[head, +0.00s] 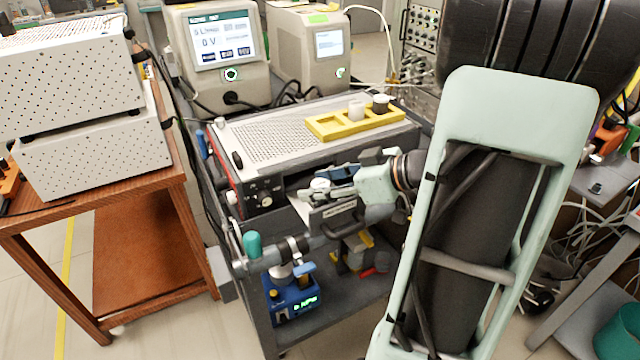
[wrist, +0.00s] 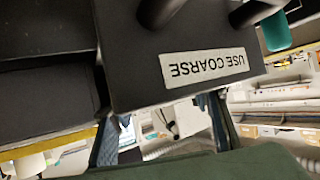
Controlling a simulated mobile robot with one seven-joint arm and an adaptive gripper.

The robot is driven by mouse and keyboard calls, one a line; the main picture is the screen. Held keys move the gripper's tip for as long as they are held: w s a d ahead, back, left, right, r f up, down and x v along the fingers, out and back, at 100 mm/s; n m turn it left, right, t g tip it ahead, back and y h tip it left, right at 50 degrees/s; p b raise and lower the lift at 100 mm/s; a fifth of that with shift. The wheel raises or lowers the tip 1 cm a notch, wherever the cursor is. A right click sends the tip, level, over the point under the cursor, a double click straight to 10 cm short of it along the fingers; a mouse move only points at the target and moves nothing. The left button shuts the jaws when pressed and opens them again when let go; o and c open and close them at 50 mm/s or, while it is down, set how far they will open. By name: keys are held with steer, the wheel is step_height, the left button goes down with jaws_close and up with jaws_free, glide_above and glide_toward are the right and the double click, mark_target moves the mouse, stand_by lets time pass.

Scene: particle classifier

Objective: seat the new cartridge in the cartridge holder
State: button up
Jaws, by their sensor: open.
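My gripper (head: 322,183) is open at the front of the cart, just below the perforated top. Its two fingers also show in the wrist view (wrist: 163,130), apart, with no cartridge clearly visible between them. A small white round piece (head: 320,184) shows by the fingertips in the head view; I cannot tell whether it touches them. A dark block with a "USE COARSE" label (wrist: 205,66) is close ahead in the wrist view, the label upside down. A white cylinder (head: 357,111) and a dark-topped one (head: 381,103) stand in the yellow tray (head: 322,133). I cannot clearly make out the cartridge holder.
A horizontal metal pipe with a teal cap (head: 252,244) is left of and below my gripper. A blue device (head: 291,302) sits on the lower shelf. Two instruments with screens (head: 222,85) stand behind. A wooden table (head: 100,215) with white perforated boxes is at left.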

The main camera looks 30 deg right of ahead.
steer(key=shift+r, duration=0.15)
steer(key=shift+s+d+r+p, duration=0.1)
steer(key=shift+r+p, duration=0.05)
steer(key=shift+p, duration=0.2)
steer(key=v, duration=1.1)
steer(key=shift+s+d, duration=0.15)
steer(key=shift+s, duration=0.2)
